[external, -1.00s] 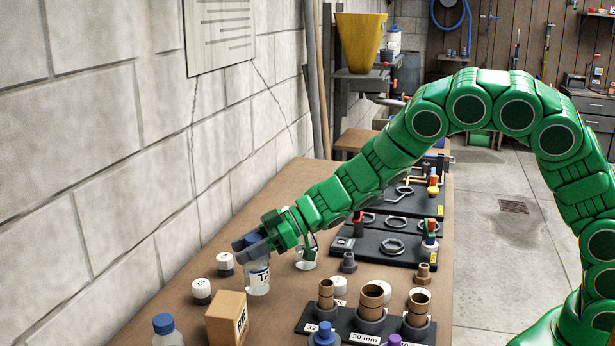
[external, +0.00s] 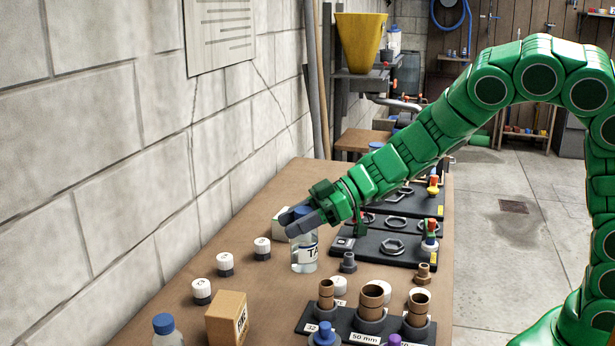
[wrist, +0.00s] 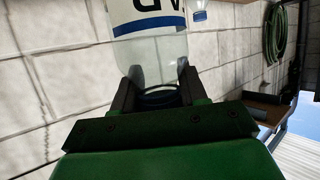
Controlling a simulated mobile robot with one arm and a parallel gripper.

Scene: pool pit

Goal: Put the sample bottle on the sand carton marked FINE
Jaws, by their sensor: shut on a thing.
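A pale box (external: 282,223) is partly hidden behind my gripper. Another blue-capped bottle (external: 163,330) stands at the front left edge.
White-topped caps (external: 224,262) stand along the left of the bench (external: 190,275). A black rack (external: 365,328) with upright pipe pieces is at the front right. Dark trays with hex fittings (external: 395,248) lie behind on the right. The block wall bounds the left side.

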